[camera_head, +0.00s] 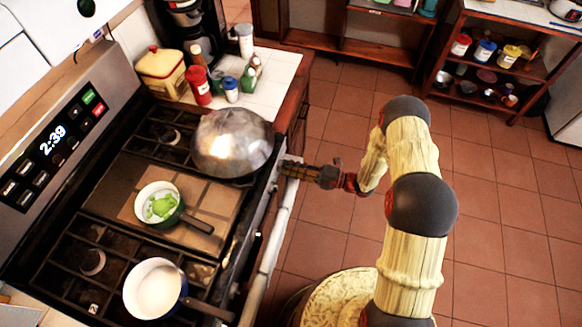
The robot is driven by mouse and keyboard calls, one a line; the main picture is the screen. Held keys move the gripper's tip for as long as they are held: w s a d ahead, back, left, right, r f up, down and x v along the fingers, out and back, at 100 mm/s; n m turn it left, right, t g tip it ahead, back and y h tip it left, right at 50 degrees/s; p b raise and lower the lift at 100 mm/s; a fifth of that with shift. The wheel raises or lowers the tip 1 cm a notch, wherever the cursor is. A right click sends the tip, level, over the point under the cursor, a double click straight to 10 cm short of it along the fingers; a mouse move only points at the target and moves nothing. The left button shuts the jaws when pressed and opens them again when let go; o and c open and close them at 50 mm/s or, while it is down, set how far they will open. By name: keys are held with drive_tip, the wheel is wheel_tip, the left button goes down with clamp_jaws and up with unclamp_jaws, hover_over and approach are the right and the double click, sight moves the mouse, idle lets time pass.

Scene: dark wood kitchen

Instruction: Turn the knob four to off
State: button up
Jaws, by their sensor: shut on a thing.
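The stove's front panel (265,212) runs along the right side of the cooktop, seen steeply from above. My gripper (288,169) reaches in from the right at the far end of this panel, close to the big domed metal pan. Its fingers are shut on a stove knob at the front edge. The knob is mostly hidden by the fingers, so its turn angle and marking cannot be read. The other knobs are too dark and small to tell apart.
A domed metal pan (232,142) sits at the far burner. A green pot (160,206) with green food and a white-lined pan (155,288) stand nearer, handles pointing right. A white oven handle bar (270,255) runs below the panel. The tiled floor (505,200) at right is clear.

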drive_tip(key=o, duration=1.2)
drive_tip(key=shift+c, duration=0.2)
drive_tip(key=v, duration=1.2)
